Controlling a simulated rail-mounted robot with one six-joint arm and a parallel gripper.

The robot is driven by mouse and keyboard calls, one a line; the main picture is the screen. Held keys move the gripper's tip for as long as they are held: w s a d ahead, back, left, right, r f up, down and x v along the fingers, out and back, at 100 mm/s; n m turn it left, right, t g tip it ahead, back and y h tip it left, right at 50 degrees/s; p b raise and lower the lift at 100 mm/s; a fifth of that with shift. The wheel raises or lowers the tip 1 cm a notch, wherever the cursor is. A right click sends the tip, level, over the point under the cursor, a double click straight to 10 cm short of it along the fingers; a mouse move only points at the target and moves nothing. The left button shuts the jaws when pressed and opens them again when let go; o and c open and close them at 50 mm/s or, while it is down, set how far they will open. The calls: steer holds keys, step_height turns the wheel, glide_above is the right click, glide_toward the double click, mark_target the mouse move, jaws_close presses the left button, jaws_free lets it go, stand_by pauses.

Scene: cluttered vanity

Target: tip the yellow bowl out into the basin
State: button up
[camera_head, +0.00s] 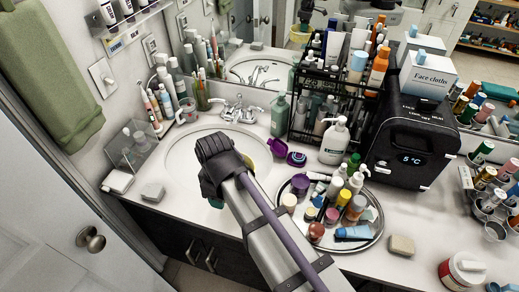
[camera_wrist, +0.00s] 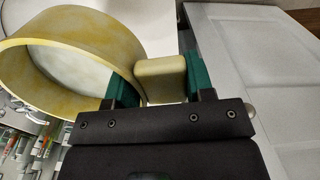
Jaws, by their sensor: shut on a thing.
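The yellow bowl (camera_wrist: 62,62) fills the left of the wrist view, tilted on its side with its pale, cloudy inside showing. I see no loose contents in it. My gripper (camera_wrist: 163,80) has its green fingers on either side of the bowl's blocky yellow handle and is shut on it. In the head view, my dark wrist (camera_head: 218,160) is over the white oval basin (camera_head: 181,165) and hides most of the bowl. A thin yellowish part of the bowl (camera_head: 262,158) shows beside my arm. The basin's bottom is partly hidden by my arm.
A tap (camera_head: 238,110) stands behind the basin. A round tray (camera_head: 375,236) of bottles, a soap pump (camera_head: 334,140) and purple containers (camera_head: 278,147) crowd the right side. A white door (camera_head: 65,220) stands front left.

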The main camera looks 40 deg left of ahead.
steer(key=w+a+f+m+y+b, duration=0.1)
steer(key=a+f+m+b, duration=0.2)
steer(key=a, duration=1.1)
steer(key=w+a+f+m+g+y+b, duration=0.1)
steer(key=a+f+m+b, duration=0.3)
steer(key=a, duration=1)
steer(key=b+x, duration=0.2)
steer(key=x, duration=0.1)
steer(key=shift+w+b, duration=0.2)
steer(key=shift+b, duration=0.1)
steer(key=shift+w+r+g+y+p, duration=0.15)
steer(key=shift+r+g+y+p, duration=0.25)
steer(key=shift+r+g+y, duration=0.15)
steer(key=shift+r, duration=0.1)
steer(key=shift+w+d+r+g+y, duration=0.1)
steer(key=shift+d+r+g+y, duration=0.1)
steer(key=shift+r+g+y, duration=0.25)
